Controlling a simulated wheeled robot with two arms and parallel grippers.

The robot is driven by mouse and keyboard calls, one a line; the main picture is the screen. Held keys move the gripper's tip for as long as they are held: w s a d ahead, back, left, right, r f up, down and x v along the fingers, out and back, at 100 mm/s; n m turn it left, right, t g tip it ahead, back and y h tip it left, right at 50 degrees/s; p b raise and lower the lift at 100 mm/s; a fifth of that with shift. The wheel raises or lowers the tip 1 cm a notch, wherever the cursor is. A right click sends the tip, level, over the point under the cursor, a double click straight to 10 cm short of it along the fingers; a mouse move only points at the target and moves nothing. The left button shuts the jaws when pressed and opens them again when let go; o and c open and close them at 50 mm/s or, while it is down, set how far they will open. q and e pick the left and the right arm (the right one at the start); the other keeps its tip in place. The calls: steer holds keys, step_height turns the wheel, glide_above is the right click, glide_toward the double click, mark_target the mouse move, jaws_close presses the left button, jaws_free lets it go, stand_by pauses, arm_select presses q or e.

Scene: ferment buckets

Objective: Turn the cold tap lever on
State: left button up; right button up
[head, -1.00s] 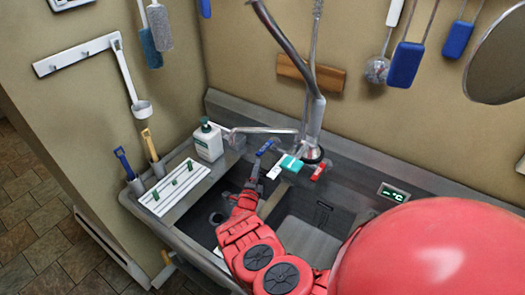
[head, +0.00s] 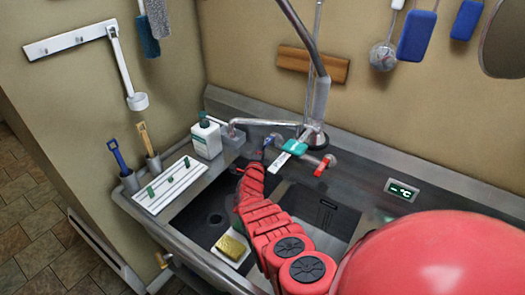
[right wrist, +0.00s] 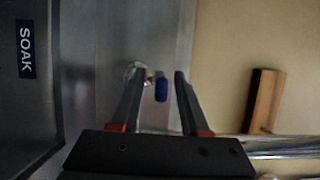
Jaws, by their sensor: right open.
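The cold tap lever is the small blue lever (head: 268,142) at the back of the sink, left of the faucet base. In the right wrist view the blue lever (right wrist: 161,90) shows between my two fingers, with a gap on each side. My right gripper (right wrist: 159,78) is open around it; I cannot tell whether a finger touches it. In the head view my red right arm reaches over the sink, and its gripper (head: 263,155) is small and partly hides the lever. My left gripper is not in view.
A soap bottle (head: 207,138) stands left, and a yellow sponge (head: 231,247) lies in the sink.

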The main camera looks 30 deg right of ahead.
jaws_close()
stand_by(1.4)
